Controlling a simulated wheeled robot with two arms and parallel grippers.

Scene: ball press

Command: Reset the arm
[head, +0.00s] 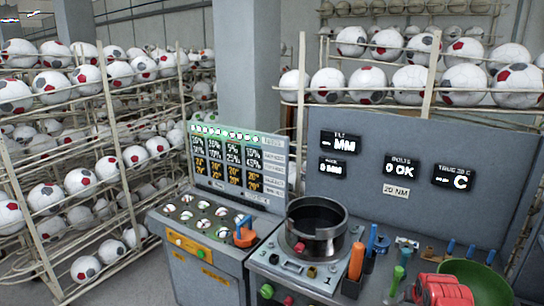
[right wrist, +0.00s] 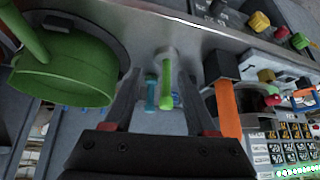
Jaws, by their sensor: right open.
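My right gripper (right wrist: 159,76) shows in the right wrist view, with its two dark fingers spread apart. A green handle (right wrist: 166,88) and a blue one (right wrist: 152,96) appear in the gap between the fingers. I see no finger closed on either handle, and the distance to them is hard to tell. An orange handle (right wrist: 229,108) stands to the right of the fingers. A green bowl (right wrist: 62,78) lies to their left.
The head view shows a grey console with a round dark pot (head: 316,222), an orange handle (head: 356,262), a green handle (head: 396,278), a red object (head: 445,290) and a green bowl (head: 485,285). A display panel (head: 239,160) stands at left. Ball racks (head: 108,125) flank it.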

